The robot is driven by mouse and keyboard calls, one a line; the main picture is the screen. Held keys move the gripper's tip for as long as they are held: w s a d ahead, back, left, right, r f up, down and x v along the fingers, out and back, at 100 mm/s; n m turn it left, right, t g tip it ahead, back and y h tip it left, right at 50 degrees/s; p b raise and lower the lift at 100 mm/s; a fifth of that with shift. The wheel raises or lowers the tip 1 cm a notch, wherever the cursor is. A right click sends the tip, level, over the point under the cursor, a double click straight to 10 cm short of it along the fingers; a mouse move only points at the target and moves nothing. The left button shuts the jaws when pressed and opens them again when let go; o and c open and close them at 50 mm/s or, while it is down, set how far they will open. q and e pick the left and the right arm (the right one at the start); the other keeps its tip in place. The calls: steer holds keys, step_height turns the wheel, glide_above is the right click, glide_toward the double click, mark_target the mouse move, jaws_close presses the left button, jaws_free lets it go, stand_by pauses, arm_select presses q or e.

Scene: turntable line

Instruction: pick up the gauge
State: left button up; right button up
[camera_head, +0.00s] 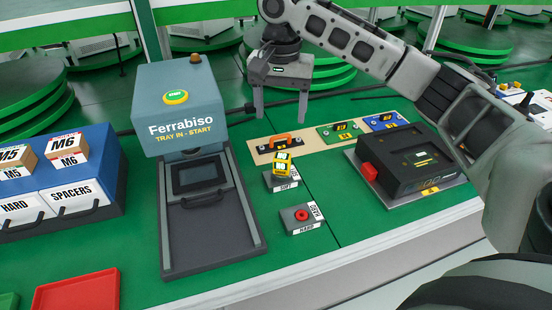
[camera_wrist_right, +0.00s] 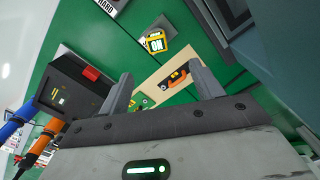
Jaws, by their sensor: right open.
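The gauge, which I take to be the small yellow device with a lit display (camera_head: 283,164), stands on a grey block (camera_head: 281,184) whose label seems to read SOFT. It also shows in the right wrist view (camera_wrist_right: 155,42), beyond the fingertips. My right gripper (camera_head: 281,118) is open and empty, pointing down above and behind the gauge, apart from it. Its two fingers also show in the right wrist view (camera_wrist_right: 161,75), with the beige strip and its orange handle seen between and beyond them. My left gripper is not in view.
A grey HARD block (camera_head: 302,218) with a red knob is in front. The Ferrabiso machine (camera_head: 187,100) stands left, a black box (camera_head: 412,165) right. A red tray (camera_head: 78,290) is front left.

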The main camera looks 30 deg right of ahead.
mark_target(282, 156)
step_height(282, 156, down, 10)
steer(key=shift+s+r+b, duration=0.1)
steer(key=shift+s+b, duration=0.05)
steer(key=shift+b, duration=0.35)
steer(key=f, duration=0.5)
steer(key=shift+s+d+f, duration=0.1)
steer(key=shift+s, duration=0.1)
